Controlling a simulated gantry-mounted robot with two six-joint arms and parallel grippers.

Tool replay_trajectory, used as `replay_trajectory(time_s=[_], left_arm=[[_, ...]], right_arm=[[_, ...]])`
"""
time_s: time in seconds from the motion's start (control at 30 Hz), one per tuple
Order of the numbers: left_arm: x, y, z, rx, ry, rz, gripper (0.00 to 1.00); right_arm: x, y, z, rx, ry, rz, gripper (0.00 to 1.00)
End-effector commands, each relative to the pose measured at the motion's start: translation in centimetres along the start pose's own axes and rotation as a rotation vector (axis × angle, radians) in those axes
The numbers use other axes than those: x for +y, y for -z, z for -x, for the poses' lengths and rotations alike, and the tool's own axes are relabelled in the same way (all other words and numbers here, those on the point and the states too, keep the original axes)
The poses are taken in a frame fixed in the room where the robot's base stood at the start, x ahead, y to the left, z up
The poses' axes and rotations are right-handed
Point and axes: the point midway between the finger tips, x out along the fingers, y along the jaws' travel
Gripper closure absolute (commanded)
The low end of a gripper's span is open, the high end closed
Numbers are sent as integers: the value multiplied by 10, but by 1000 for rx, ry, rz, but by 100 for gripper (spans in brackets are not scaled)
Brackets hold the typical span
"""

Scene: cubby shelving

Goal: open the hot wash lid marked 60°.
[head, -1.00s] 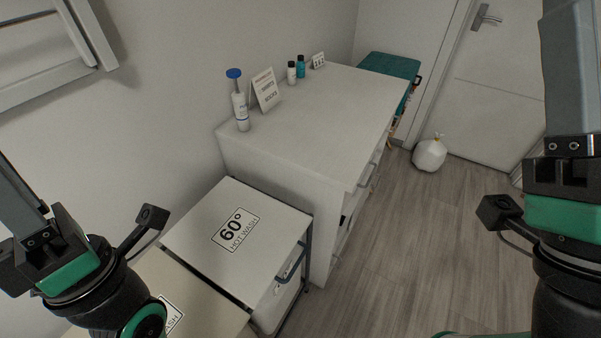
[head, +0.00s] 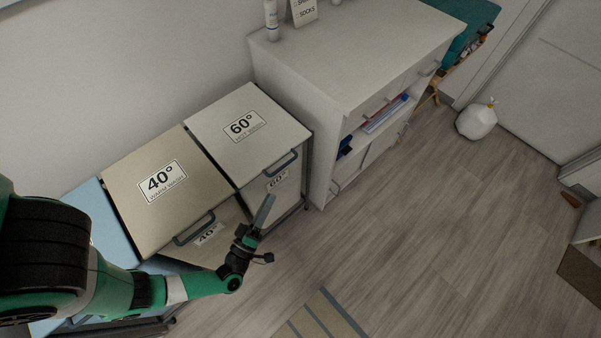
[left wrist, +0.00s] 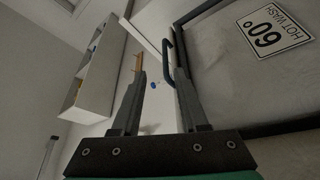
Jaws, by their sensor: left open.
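The white hot wash lid (head: 270,108) is flat and closed, with a 60° label (head: 245,126) on top and a grey bar handle (head: 282,165) at its front edge. My left gripper (head: 268,205) is in front of the hot wash bin, below and in front of that handle, with its fingers seen nearly edge-on. In the left wrist view its two fingers (left wrist: 160,80) are apart. The handle (left wrist: 171,52) shows there just beyond the fingers, nearer the right one; I cannot tell whether they touch. The 60° label (left wrist: 268,28) lies to the right. My right gripper is out of view.
A beige 40° lid (head: 128,178) with its own handle (head: 194,228) adjoins on the left, and a light blue lid (head: 100,215) lies beyond. A white cabinet (head: 340,60) stands close on the right. The wooden floor (head: 400,240) in front is largely clear.

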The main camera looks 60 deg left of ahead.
Motion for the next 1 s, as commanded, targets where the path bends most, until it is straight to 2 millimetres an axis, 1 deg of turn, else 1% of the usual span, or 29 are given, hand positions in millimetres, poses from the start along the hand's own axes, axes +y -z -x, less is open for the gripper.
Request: replay_trajectory(time_s=[0.03, 0.07, 0.17, 0.33, 0.47, 0.63, 0.8, 0.9, 1.0], left_arm=[[-4, 4, 8, -15, 10, -15, 56], [-6, 6, 11, -21, 14, -21, 56], [-8, 9, 16, -33, 20, -31, 56], [-8, 8, 12, -29, 18, -26, 56], [-7, 7, 4, -26, 16, -23, 56], [-9, 9, -17, -21, 20, -29, 56], [-9, 6, -57, -23, 15, -27, 56], [-9, 6, -78, -24, 15, -27, 56], [-9, 4, -92, -28, 14, -26, 56]], right_arm=[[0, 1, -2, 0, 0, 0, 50], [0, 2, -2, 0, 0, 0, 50], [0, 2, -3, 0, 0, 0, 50], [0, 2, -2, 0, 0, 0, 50], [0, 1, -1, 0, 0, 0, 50], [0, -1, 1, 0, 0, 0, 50], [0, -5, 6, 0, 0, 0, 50], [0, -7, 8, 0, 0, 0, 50], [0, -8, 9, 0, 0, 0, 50]])
